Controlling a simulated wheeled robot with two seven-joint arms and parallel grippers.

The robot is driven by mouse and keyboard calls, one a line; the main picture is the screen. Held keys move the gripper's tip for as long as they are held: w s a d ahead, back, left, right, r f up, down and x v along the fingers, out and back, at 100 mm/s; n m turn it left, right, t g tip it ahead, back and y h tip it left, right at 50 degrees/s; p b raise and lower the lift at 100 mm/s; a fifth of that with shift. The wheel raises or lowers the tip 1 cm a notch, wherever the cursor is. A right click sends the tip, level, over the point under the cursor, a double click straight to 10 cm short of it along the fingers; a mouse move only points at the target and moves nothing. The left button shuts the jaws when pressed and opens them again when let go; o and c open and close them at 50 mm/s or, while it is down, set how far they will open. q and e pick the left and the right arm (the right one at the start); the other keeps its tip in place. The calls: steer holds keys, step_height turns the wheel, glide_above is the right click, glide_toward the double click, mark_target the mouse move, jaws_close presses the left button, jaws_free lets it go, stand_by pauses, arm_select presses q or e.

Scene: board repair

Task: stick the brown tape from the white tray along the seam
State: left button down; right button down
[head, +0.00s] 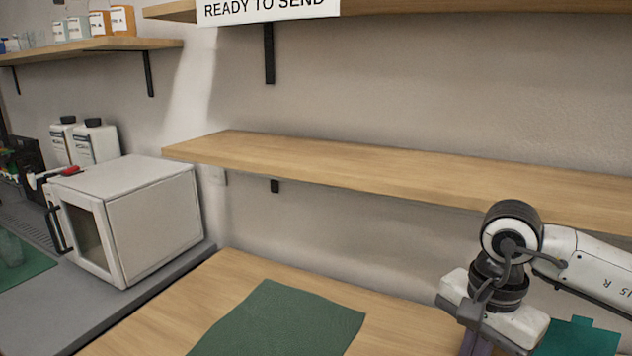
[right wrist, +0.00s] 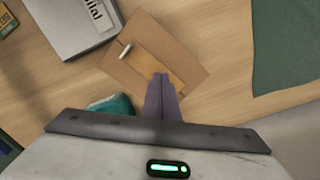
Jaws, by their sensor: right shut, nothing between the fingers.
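My right gripper (right wrist: 161,78) is shut and empty in the right wrist view. A small whitish cylinder (right wrist: 125,50) lies on the board. In the head view my right gripper (head: 474,348) is cut by the bottom edge. I cannot identify the white tray or seam. My left gripper is out of view.
A teal object (right wrist: 112,105) lies beside the fingers. A grey-white box with lettering (right wrist: 75,22) stands left of the board. A green mat (right wrist: 285,45) lies right.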

steer(key=shift+f+b, duration=0.4)
steer(key=shift+f, duration=0.1)
steer(key=shift+r, duration=0.1)
stand_by(0.7)
step_height(320, 180, up, 7)
steer(key=p, duration=0.4)
stand_by(0.4)
